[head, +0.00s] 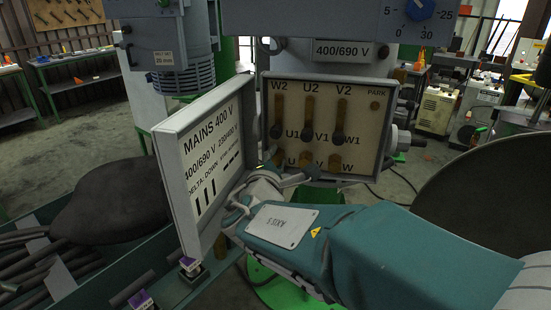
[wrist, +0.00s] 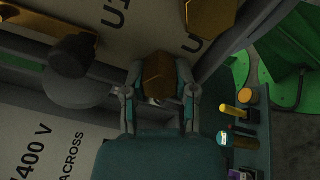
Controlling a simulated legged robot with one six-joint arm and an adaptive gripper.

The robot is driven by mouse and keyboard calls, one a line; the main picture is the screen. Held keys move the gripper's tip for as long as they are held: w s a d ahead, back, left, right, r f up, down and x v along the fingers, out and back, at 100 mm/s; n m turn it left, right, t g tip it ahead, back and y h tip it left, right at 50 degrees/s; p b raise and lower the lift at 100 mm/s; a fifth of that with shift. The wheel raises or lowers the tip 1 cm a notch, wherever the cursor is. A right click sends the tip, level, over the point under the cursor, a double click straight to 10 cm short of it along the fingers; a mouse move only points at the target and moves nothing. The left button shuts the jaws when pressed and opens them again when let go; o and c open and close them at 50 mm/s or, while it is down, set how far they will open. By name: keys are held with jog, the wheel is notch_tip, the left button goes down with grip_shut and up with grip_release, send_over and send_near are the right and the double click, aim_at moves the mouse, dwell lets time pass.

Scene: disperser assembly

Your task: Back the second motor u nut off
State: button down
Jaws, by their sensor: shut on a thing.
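The motor u nut is a brass hexagonal piece (wrist: 158,76) in the wrist view, close to a letter U on the pale terminal board (head: 360,110). My gripper (wrist: 160,80) has one finger on each side of it and is shut on it. In the head view my arm reaches to the lower left of the board, and the wrist hides most of the U terminal there. I cannot tell how far the nut sits from its stud.
The open box lid (head: 215,150), lettered MAINS 400 V, stands close left of my wrist. Another brass hex piece (wrist: 210,16) and a black-knobbed brass link (wrist: 70,45) are near the gripper. A green tray with rods (head: 50,265) lies lower left.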

jog(key=n, duration=0.5)
jog(key=shift+f+n, duration=0.3)
jog(key=n, duration=0.5)
jog(key=shift+n, duration=0.3)
jog(key=c, duration=0.7)
grip_release()
jog(key=shift+r, duration=0.15)
jog(key=shift+r, duration=0.1)
